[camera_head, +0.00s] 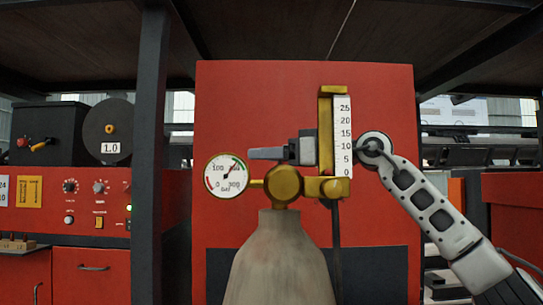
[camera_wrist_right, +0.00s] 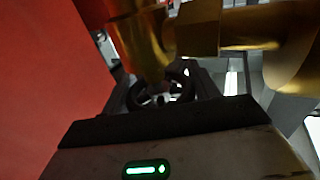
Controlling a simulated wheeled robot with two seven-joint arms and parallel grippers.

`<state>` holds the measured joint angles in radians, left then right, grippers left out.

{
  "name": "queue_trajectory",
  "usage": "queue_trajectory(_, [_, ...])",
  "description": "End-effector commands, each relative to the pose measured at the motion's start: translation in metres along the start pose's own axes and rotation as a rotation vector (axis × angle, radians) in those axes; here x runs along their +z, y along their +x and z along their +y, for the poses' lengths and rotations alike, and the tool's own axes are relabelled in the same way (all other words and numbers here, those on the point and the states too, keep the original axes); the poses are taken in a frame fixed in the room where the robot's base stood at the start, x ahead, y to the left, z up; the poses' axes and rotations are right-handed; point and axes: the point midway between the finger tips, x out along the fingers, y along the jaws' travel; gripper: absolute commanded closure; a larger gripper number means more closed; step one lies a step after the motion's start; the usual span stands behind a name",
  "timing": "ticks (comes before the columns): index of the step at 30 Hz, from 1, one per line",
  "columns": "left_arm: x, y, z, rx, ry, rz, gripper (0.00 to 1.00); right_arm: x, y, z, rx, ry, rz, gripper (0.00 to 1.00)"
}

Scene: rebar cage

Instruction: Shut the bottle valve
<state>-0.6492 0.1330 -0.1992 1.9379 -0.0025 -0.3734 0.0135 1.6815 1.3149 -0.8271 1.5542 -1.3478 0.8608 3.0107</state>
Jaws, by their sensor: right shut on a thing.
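The gas bottle (camera_head: 279,262) stands upright in the middle of the head view, with a brass valve body (camera_head: 283,185) on top. My right gripper (camera_head: 264,153) reaches in from the right, behind the flow tube, and lies level just above the valve body, fingers pointing left. The right wrist view shows a dark round valve wheel (camera_wrist_right: 180,84) between the fingers, below blurred brass fittings (camera_wrist_right: 215,32). The gripper is shut on this wheel. In the head view the gripper hides the wheel. My left gripper is in neither view.
A round gauge (camera_head: 226,175) sits left of the valve, and a brass flow meter with a white scale (camera_head: 343,135) stands right of it, close to my gripper. A red panel (camera_head: 240,100) is behind. A dark post (camera_head: 151,150) and red control cabinet (camera_head: 80,205) are left.

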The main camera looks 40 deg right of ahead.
Motion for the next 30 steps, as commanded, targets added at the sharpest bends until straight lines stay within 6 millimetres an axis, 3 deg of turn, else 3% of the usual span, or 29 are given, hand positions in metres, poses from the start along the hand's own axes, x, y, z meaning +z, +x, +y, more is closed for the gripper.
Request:
queue_trajectory(8, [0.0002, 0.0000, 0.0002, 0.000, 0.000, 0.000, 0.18, 0.0002, 0.0000, 0.0002, 0.002, -0.002, 0.000, 0.62])
queue_trajectory(9, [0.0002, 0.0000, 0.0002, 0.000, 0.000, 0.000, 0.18, 0.0002, 0.0000, 0.0001, 0.001, -0.002, 0.000, 0.28])
queue_trajectory(10, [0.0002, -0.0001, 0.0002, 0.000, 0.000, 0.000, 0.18, 0.0002, 0.0000, 0.0001, 0.001, -0.002, 0.000, 0.20])
queue_trajectory(11, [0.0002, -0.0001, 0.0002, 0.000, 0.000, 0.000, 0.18, 0.0002, 0.0000, 0.0001, 0.001, -0.002, 0.000, 0.18])
queue_trajectory(30, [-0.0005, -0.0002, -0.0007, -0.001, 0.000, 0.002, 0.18, 0.0003, 0.0007, 0.0001, -0.029, 0.003, -0.003, 0.18])
